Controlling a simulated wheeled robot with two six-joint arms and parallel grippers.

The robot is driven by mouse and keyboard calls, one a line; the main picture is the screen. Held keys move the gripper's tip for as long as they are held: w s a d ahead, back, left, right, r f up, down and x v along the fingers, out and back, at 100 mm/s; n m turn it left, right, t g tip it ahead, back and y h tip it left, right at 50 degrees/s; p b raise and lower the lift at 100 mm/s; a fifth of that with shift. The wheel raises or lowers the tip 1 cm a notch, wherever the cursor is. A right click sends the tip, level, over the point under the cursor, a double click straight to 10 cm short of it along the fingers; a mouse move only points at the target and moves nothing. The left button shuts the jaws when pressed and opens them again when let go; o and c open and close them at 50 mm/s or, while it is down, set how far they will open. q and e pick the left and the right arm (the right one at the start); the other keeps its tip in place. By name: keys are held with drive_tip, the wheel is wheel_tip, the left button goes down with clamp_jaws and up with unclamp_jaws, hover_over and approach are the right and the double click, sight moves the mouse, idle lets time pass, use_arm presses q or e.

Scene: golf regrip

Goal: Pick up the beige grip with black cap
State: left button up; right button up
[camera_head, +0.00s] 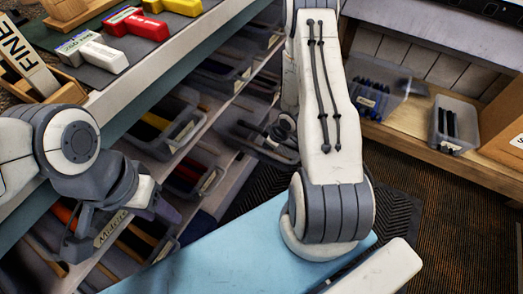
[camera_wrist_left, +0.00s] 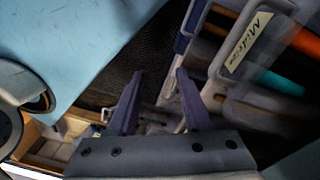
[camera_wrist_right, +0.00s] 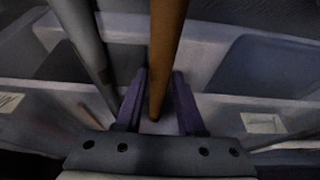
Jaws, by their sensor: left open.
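A brown-beige grip (camera_wrist_right: 166,45) runs down from the top edge of the right wrist view. Its narrow lower end lies between the fingers of my right gripper (camera_wrist_right: 161,75). The fingers are close to its sides, but I cannot tell whether they press on it. No black cap shows on it. In the head view the right gripper is small, dark and partly hidden by my arm, at the shelf bins. My left gripper (camera_head: 120,210) is open and empty, in front of the lower bins; its spread fingers also show in the left wrist view (camera_wrist_left: 159,73).
A grey rod (camera_wrist_right: 85,35) lies left of the grip, among bin walls. A bin labelled Midsize (camera_head: 112,228) is beside my left gripper. Shelves hold several bins of grips. A workbench (camera_head: 150,70) with coloured boxes is at upper left. A wooden shelf (camera_head: 405,125) with bins stands right.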

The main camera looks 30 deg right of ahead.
clamp_jaws()
drive_tip(key=shift+r, duration=0.1)
